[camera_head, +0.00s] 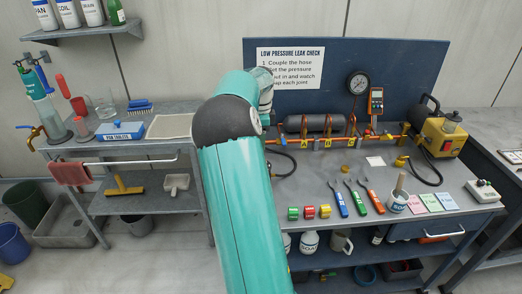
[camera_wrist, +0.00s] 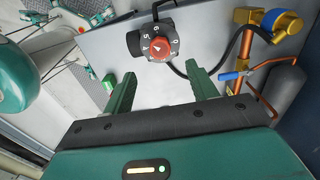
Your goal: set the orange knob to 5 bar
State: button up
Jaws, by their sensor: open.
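The orange knob (camera_wrist: 160,49) shows in the wrist view, red-orange and round, with a pale mark on its face. It sits in a black dial (camera_wrist: 136,44) with white numerals, among them a 5 to the left and a 6 near the top. The mark's exact reading is too small to tell. My gripper (camera_wrist: 163,86) is open, with green fingers on either side below the knob in the picture, apart from it and empty between. In the head view my arm covers the gripper, and I cannot make out the knob.
The bench has a blue back panel (camera_head: 420,62) with a pressure gauge (camera_head: 357,83). Copper piping and a grey tank (camera_head: 315,123) run across the bench. In the wrist view, a blue-handled valve (camera_wrist: 236,74) and brass fitting (camera_wrist: 282,24) stand right. A black hose passes near the knob.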

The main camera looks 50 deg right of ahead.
jog(key=shift+r, duration=2.4)
jog(key=a+r+n+t, duration=0.1)
jog(key=a+r+n, duration=0.3)
jog(key=a, duration=0.6)
jog(key=a+r+n+t, duration=0.1)
jog(key=a+r+n, duration=0.1)
jog(key=a+n, duration=0.5)
jog(key=a+r+n+t, duration=0.1)
jog(key=a+r+n, duration=0.2)
jog(key=a, duration=0.9)
jog(key=s+a+f+n+t, duration=0.1)
jog(key=s+a+f+n, duration=0.1)
jog(key=s+a+n, duration=0.4)
jog(key=s+a+f+n+t, duration=0.1)
jog(key=s+a+f+n, duration=0.1)
jog(key=s+a+n, duration=0.5)
jog(key=s+a, duration=0.1)
jog(key=a, duration=0.5)
jog(key=shift+a+f+n+t, duration=0.15)
jog(key=shift+a+n+t, duration=0.15)
jog(key=shift+a, duration=0.05)
